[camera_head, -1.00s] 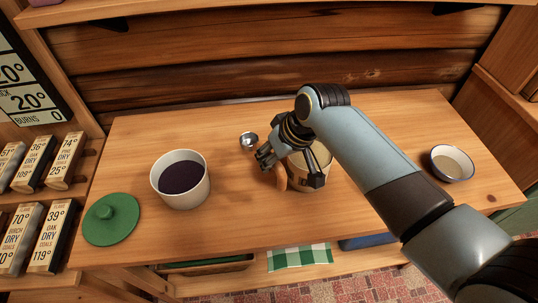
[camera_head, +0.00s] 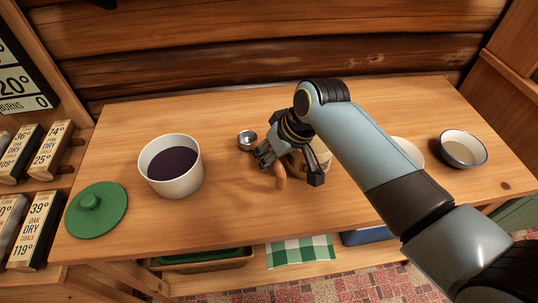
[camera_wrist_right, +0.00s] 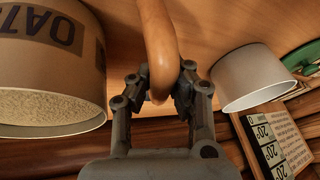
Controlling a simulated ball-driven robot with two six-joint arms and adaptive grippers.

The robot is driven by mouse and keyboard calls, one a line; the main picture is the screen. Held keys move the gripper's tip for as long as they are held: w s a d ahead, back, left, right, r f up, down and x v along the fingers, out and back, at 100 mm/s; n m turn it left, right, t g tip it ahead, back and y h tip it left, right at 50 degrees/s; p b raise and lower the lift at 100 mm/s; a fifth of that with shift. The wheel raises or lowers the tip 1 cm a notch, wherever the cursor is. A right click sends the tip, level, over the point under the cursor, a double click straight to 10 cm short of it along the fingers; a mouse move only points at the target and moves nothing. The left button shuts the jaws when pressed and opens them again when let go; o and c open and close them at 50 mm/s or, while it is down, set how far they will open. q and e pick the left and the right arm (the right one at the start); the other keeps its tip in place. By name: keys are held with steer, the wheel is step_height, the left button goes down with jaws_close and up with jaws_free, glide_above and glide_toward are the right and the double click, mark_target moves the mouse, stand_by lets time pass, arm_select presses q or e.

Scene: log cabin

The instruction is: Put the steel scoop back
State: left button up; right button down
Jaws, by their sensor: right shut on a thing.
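My right gripper (camera_head: 287,171) is shut on the curved tan handle of the steel scoop (camera_head: 247,140). The scoop's small round steel bowl shows left of the fingers in the head view, and the handle's end pokes out below them. The middle of the scoop is hidden by the gripper. In the right wrist view the handle (camera_wrist_right: 160,45) runs between the fingers, and the steel bowl is out of sight. A tan canister (camera_head: 323,153) stands close beside the gripper, partly hidden by my arm. It also shows in the right wrist view (camera_wrist_right: 40,75), lettered and holding pale grains. My left gripper is not in view.
A white pot (camera_head: 172,185) with dark contents stands left, with a green lid (camera_head: 98,208) beside it. A dark-rimmed bowl (camera_head: 463,149) stands right; a pale bowl (camera_head: 408,149) is partly behind my arm. The tabletop between pot and gripper is clear.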

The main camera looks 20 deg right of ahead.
steer(key=shift+f, duration=0.7)
steer(key=c, duration=1.2)
jaws_free()
steer(key=shift+r, duration=0.1)
